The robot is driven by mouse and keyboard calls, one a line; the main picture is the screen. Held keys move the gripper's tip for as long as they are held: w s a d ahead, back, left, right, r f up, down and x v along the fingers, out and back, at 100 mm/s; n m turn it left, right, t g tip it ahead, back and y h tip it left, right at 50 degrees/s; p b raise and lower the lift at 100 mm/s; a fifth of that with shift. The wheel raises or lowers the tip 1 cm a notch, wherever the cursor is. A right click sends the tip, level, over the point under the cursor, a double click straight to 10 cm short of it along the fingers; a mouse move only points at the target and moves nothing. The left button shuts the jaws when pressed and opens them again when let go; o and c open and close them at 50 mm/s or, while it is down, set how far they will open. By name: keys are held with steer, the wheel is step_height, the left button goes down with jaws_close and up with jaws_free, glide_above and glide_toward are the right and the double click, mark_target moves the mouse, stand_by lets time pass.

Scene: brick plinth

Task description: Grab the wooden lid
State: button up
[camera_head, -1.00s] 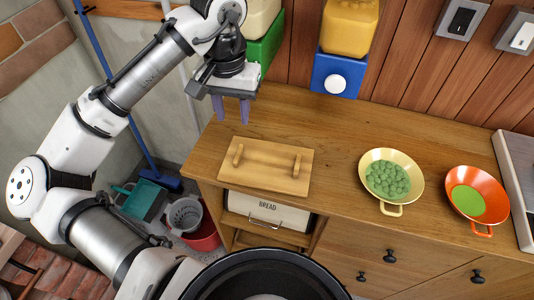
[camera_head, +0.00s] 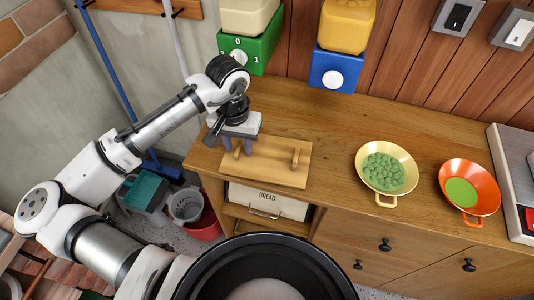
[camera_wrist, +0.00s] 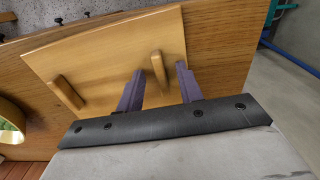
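The wooden lid (camera_head: 270,165) is a light, flat board with two raised bar handles, lying on the left part of the wooden counter. It also fills the upper left of the wrist view (camera_wrist: 108,60). My gripper (camera_head: 238,150) is open above the lid's left end. In the wrist view, my two purple fingers (camera_wrist: 160,70) are spread, with one handle (camera_wrist: 158,72) between their tips and visible gaps beside it. The other handle (camera_wrist: 66,92) is free. In the head view my gripper partly hides the left handle; the right handle (camera_head: 295,158) is clear.
A yellow pan of green balls (camera_head: 386,170) and an orange pan with a green disc (camera_head: 468,190) sit farther right on the counter (camera_head: 330,130). Green (camera_head: 262,48) and blue (camera_head: 335,68) dispensers hang behind. A bread drawer (camera_head: 268,200) is below the lid.

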steer(key=shift+f, duration=0.15)
steer(key=shift+c, duration=0.2)
jaws_close()
